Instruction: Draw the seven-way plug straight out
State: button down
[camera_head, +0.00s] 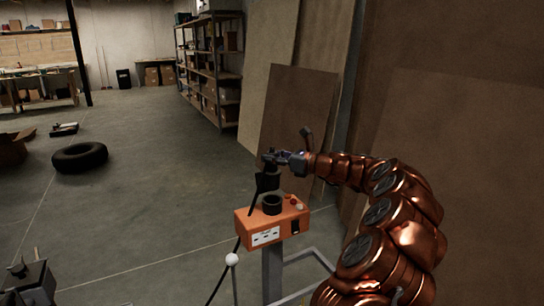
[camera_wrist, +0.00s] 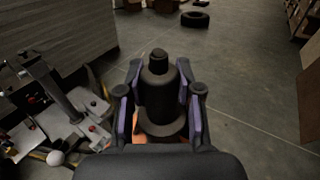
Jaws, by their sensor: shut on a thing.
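The black seven-way plug (camera_head: 269,182) is upright above the orange box (camera_head: 262,224) in the head view, with its cable hanging down on the left. A round black socket (camera_head: 272,205) stands on the box's top, and its upper rim shows below the plug. I cannot tell how wide the gap between them is. My gripper (camera_head: 280,157) reaches in from the right and is shut on the plug. In the wrist view the plug (camera_wrist: 158,90) stands between the purple-padded fingers of my gripper (camera_wrist: 158,108). A little orange shows beneath it.
The box sits on a grey metal post and frame (camera_head: 272,270). A white ball-topped rod (camera_head: 232,260) stands at its left. Brown panels (camera_head: 300,120) lean behind on the right. A tyre (camera_head: 80,157) lies on open concrete floor, and shelves (camera_head: 210,65) stand farther back.

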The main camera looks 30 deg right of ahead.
jog(key=shift+f, duration=1.05)
dwell(0.4)
jog(key=shift+r+p, duration=1.9)
jog(key=shift+r, duration=0.15)
